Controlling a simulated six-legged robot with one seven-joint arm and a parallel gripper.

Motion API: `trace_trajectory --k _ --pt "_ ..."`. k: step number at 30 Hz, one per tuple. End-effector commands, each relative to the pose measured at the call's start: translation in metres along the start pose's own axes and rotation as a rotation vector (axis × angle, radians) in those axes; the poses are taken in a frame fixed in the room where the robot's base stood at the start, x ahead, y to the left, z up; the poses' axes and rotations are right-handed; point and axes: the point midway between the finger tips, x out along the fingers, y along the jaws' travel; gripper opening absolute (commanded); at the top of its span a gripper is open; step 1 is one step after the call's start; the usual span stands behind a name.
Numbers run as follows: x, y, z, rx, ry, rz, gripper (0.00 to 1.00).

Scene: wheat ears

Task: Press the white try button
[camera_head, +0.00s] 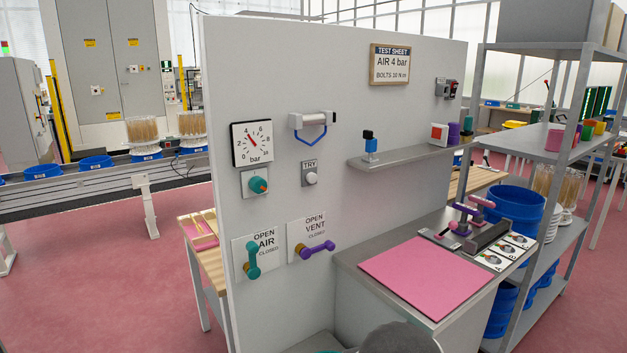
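The white try button (311,178) is a small round knob on a grey plate on the upright white panel. The label TRY (310,165) sits just above it. The button shows unobstructed, with nothing touching it. My gripper does not show in this view. A dark grey rounded shape cuts into the bottom edge, and I cannot tell what it is.
Around the button are a pressure gauge (252,143), a teal knob (259,185), a cylinder with a blue handle (312,122), a teal AIR valve lever (252,259) and a purple VENT lever (316,249). A shelf (405,158) and a bench with a pink mat (425,275) stick out at right.

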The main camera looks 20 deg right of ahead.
Motion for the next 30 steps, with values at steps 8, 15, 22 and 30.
trace_trajectory --k 8,15,22,30 --pt "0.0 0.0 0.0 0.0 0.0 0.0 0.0" --pt "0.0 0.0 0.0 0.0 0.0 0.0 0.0" --pt "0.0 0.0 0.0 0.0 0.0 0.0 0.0" --pt "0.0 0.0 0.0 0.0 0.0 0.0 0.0"
